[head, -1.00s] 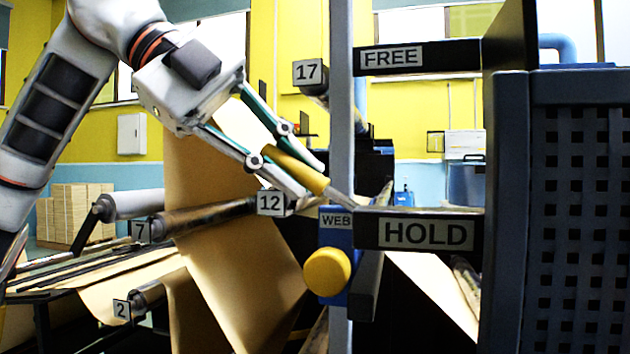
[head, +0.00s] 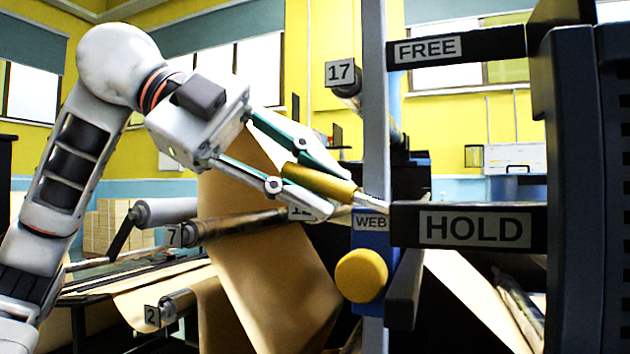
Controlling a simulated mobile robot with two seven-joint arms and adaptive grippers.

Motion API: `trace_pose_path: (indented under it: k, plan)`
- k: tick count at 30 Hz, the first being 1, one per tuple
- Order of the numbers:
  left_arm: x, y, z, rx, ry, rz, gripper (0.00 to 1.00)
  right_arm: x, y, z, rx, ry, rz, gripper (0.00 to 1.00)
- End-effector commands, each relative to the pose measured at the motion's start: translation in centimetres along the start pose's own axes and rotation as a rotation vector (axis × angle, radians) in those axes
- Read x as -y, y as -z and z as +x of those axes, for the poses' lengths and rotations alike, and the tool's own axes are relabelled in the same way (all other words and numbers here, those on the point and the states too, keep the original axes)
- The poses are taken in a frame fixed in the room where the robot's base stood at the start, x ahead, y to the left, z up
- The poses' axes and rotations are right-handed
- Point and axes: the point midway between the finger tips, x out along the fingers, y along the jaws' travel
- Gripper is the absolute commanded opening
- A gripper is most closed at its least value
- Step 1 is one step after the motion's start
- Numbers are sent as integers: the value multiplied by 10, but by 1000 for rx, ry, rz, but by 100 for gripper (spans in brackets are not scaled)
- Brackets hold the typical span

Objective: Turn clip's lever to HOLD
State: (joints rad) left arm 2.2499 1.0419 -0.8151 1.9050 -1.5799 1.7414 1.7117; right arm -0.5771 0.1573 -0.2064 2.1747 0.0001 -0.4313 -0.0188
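The clip is a blue block labelled WEB (head: 370,228) on a grey upright post, with a yellow round knob (head: 362,275). Its lever has a yellow-brown handle (head: 318,182) and a thin silver rod that ends by the left end of the dark HOLD plate (head: 475,226). The lever points up and left at a shallow slant. My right gripper is not in view.
A dark perforated housing (head: 590,180) stands close at the right. A brown paper web (head: 270,270) hangs behind my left gripper. Rollers tagged 7 (head: 174,235), 2 (head: 152,315) and 17 (head: 340,72) stick out around it.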

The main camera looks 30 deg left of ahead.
Motion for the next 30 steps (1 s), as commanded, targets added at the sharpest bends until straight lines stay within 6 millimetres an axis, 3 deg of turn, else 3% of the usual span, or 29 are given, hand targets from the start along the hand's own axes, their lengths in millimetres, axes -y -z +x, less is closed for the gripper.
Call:
trace_pose_path:
  k: [14,30]
  plan:
    - [1,0,-6,1,4,1,32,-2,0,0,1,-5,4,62]
    - [1,0,-102,1,4,0,32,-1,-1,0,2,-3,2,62]
